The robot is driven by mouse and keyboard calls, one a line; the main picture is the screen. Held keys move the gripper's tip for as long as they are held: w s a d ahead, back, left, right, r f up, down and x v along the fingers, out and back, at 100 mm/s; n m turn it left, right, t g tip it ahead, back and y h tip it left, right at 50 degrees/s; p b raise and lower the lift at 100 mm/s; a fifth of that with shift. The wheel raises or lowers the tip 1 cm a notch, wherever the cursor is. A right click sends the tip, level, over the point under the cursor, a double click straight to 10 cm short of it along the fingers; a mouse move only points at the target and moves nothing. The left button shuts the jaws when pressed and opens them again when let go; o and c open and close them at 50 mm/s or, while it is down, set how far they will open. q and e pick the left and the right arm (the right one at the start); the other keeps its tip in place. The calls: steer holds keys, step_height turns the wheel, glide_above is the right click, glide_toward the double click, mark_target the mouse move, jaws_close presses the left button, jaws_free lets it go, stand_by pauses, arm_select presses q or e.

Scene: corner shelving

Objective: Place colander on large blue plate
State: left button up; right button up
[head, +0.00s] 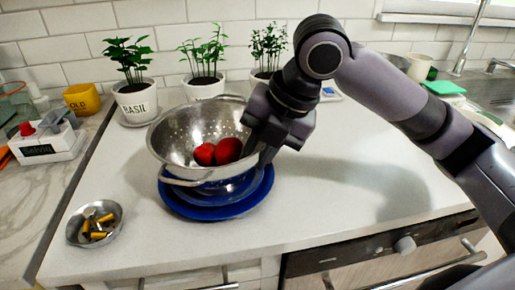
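The metal colander (178,150) is over the large blue plate (220,210) on the white counter, with two red fruits (217,152) inside. Its lower part lies within the plate's outline and reflects blue. I cannot tell whether its base touches the plate. My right gripper (262,150) is at the colander's right rim, its fingers on either side of the wall, and looks shut on it. The fingertips are partly hidden. My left gripper is not in view.
A small metal bowl of cigarette butts (95,223) stands at the front left. Potted herbs, including a basil pot (137,103), line the back wall. A yellow mug (82,98) is at the back left. The counter to the right (350,190) is clear under my arm.

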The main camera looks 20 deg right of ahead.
steer(key=shift+o, duration=0.3)
steer(key=shift+r, duration=0.35)
steer(key=p+v, duration=0.2)
steer(key=v, duration=0.9)
steer(key=shift+d+r, duration=0.2)
steer(key=shift+r, duration=0.05)
steer(key=shift+s, duration=0.1)
